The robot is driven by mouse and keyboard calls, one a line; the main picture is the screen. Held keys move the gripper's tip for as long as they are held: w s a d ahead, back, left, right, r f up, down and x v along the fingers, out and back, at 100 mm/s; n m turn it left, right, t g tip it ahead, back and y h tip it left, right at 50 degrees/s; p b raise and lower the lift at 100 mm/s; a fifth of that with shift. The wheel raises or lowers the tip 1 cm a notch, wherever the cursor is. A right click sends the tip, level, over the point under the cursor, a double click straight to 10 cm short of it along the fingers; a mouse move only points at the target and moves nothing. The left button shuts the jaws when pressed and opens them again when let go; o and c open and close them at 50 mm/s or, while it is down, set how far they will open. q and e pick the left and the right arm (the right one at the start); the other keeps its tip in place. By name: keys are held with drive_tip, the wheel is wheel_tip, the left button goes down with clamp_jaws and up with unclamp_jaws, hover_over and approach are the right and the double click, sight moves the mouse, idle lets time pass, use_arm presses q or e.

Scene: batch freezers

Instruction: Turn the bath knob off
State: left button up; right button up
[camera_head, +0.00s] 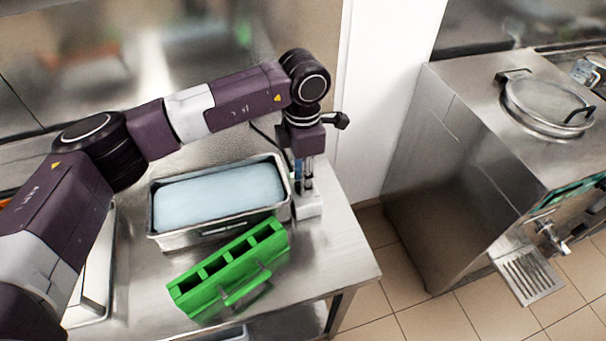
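The bath is a metal tub (164,240) filled with pale blue liquid, standing on a steel table. My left arm reaches in from the left above it. My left gripper (307,172) points down at the bath's right end, over a small grey block (308,206) beside the tub. I cannot tell whether its fingers are apart or touching anything. The bath knob cannot be made out; the wrist and gripper cover much of that end. My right gripper is not in view.
A green slotted holder with a handle (228,270) sits in front of the bath on the steel table (345,262). A metal tray (97,275) lies at left. A steel machine with a round lid (545,105) stands at right, across a strip of tiled floor (430,318).

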use_arm(q)
clamp_jaws()
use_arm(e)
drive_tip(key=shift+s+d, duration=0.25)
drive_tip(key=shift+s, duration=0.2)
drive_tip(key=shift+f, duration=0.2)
use_arm(q)
drive_tip(key=shift+f+n+b, duration=0.15)
drive_tip(key=shift+n+b, duration=0.45)
drive_tip(key=shift+b, duration=0.4)
drive_tip(key=n+b, duration=1)
drive_tip(key=n, duration=0.1)
drive_tip(key=shift+n+b, duration=0.3)
drive_tip(key=shift+b, duration=0.1)
drive_tip(key=n+b, duration=0.2)
drive_tip(key=n, duration=0.1)
drive_tip(key=shift+r+n+b, duration=0.2)
drive_tip(key=shift+n+b, duration=0.3)
drive_tip(key=shift+n, duration=0.5)
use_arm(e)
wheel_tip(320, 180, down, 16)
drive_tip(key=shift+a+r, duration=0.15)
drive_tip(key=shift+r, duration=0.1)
